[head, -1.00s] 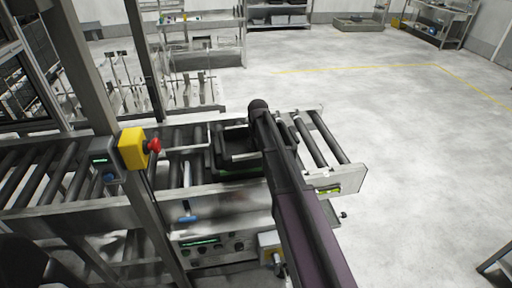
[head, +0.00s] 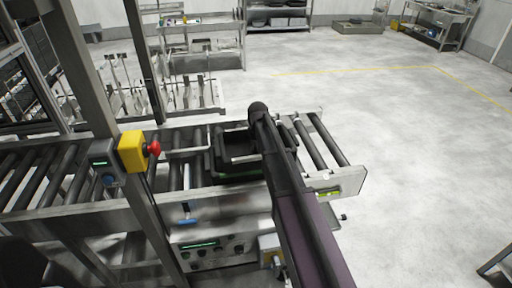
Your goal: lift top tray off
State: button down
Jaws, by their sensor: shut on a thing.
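A black top tray (head: 236,157) sits on the roller conveyor, with its open inside showing. A thin green edge (head: 240,179) shows just below it, seemingly of a tray underneath. My arm comes up from the lower right and covers the right side of the trays. A small dark part of my gripper (head: 290,134) shows beside the arm, at the top tray's right side. It is shut on the top tray. The fingertips and the contact itself are hidden behind the arm. I cannot tell a clear gap between the trays.
The roller conveyor (head: 330,192) ends just right of the trays. A post with a yellow box and red button (head: 133,152) stands at the left front. A control panel (head: 205,246) sits below. Racks stand at the back. The floor at the right is clear.

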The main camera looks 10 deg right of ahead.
aim_at(256, 143)
jog(key=shift+r, duration=0.2)
notch_tip(256, 143, up, 2)
jog(key=shift+r+p, duration=0.1)
jog(key=shift+p, duration=1.1)
jog(key=shift+r+p, duration=0.8)
jog(key=s+d, duration=0.3)
jog(key=s, duration=0.4)
jog(key=s+d, duration=0.3)
jog(key=s, duration=0.4)
jog(key=shift+s+d+r+p, duration=0.15)
jog(key=shift+s+r+p, duration=0.25)
jog(key=shift+f, duration=0.15)
